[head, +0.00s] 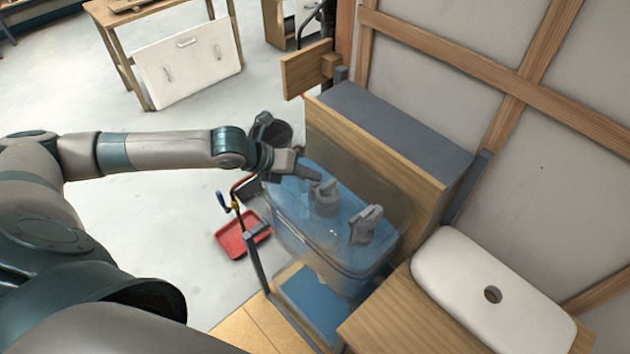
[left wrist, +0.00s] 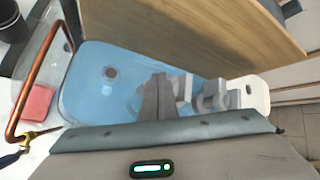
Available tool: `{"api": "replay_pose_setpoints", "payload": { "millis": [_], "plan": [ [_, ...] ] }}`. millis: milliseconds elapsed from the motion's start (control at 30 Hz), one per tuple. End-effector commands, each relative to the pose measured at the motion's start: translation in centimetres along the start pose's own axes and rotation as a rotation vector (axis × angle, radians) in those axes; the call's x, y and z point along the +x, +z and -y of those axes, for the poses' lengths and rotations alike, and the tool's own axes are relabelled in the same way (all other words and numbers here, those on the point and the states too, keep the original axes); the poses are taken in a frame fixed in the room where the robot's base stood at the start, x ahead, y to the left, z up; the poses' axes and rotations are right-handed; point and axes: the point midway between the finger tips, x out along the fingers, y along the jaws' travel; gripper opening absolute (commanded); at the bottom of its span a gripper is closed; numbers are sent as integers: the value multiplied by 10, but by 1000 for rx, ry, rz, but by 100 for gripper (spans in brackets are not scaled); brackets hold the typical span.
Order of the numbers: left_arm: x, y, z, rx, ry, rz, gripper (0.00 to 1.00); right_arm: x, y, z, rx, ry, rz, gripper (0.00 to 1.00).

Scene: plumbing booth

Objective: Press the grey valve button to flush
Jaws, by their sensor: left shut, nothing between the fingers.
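A clear tank (head: 335,255) with blue water stands beside the wooden cabinet. Inside it are a round grey valve (head: 326,198) with a raised top and a second grey fitting (head: 366,225) to its right. My left gripper (head: 316,176) is shut and empty, reaching over the tank's far left part, with its tips close to the round valve's top. I cannot tell whether they touch. In the left wrist view the dark shut fingers (left wrist: 158,100) partly hide the grey parts (left wrist: 212,97). My right gripper is out of view.
A white lid (head: 480,285) with a round hole lies on a wooden top at the right. The cabinet (head: 385,130) and a panelled wall stand behind the tank. A red tray (head: 242,235) lies on the floor, left of the tank. A copper pipe (left wrist: 38,80) shows in the wrist view.

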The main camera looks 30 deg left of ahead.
Motion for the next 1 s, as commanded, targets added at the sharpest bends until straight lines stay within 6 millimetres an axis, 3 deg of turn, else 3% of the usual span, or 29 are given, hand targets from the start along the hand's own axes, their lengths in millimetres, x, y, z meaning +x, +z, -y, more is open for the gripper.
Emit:
{"api": "replay_pose_setpoints", "payload": {
  "millis": [1000],
  "plan": [
    [6,-5,-4,-1,0,-1,0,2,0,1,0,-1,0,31]
  ]
}}
